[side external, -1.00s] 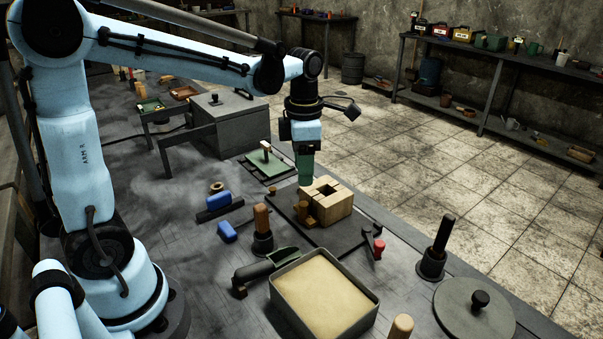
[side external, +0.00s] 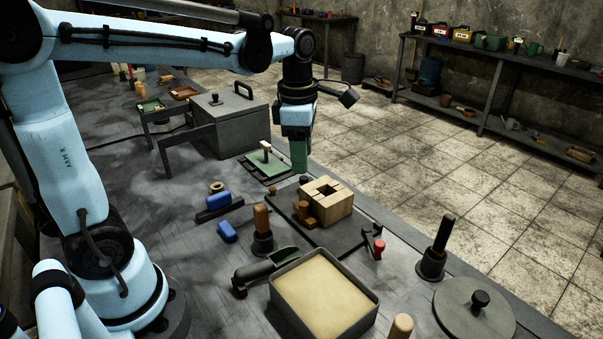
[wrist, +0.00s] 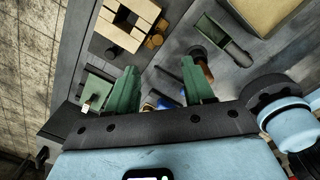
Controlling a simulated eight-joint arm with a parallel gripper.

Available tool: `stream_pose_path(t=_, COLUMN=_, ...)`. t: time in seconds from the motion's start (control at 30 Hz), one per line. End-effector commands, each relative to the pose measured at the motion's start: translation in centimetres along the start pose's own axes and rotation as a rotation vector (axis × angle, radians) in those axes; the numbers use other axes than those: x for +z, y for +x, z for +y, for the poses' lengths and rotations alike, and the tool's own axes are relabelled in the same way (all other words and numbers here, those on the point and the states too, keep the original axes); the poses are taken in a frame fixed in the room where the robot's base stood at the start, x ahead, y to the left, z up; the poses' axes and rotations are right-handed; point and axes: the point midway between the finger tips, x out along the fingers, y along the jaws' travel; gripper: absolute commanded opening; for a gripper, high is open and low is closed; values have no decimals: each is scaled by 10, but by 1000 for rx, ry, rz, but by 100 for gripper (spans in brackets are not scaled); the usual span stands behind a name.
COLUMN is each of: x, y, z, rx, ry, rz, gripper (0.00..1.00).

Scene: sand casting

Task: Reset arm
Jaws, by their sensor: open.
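My gripper (side external: 299,158) hangs from my light-blue arm above the far part of the bench, behind and left of the wooden block mould. In the wrist view my gripper (wrist: 158,88) shows two green fingers spread wide apart with nothing between them. The square wooden mould (side external: 336,205) with an opening in its top stands on a dark board (side external: 318,233). It also shows in the wrist view (wrist: 118,24) at the upper left. Small brown wooden pieces (side external: 303,211) stand beside the mould.
A sand-filled tray (side external: 324,290), a scoop (side external: 267,265), a wood-handled tool (side external: 262,220) and a red-ended hammer (side external: 375,242) lie nearby. A green plate (side external: 265,166) and a grey lidded box (side external: 230,120) stand farther back. A round lid (side external: 475,308) is at the front right.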

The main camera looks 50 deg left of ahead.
Motion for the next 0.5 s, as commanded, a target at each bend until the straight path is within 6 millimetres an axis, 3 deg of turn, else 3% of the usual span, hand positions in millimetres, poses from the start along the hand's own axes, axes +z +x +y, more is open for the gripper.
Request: stream_pose_path(t=0.5, x=-14, y=6, z=-43, rx=316, ry=1221, rz=-40, gripper=52)
